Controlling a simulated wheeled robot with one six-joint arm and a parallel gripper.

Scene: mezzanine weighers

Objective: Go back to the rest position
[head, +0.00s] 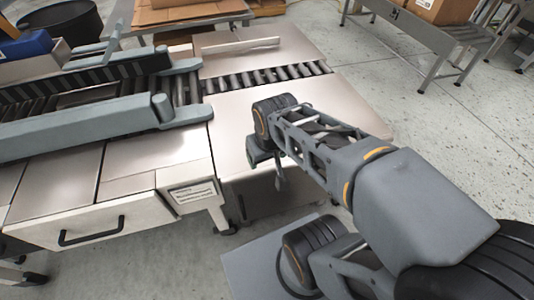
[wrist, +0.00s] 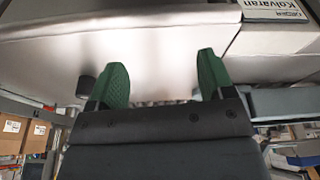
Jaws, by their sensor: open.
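My gripper (wrist: 163,80) shows in the wrist view with its two green fingers well apart and nothing between them. A pale metal surface of the weighing bench fills the view beyond the fingers. In the head view my arm reaches from the lower right to the front of the metal bench (head: 240,115). The arm's end hangs by the bench's front edge, and the fingers are hard to make out there. I cannot tell whether they touch the bench.
A grey-railed conveyor (head: 90,130) lies on the left, above a drawer (head: 90,228) with a black handle. A roller strip (head: 270,76) crosses the bench. A roller table (head: 420,35) with a cardboard box (head: 440,8) stands at the back right. Speckled floor (head: 440,120) is open between them.

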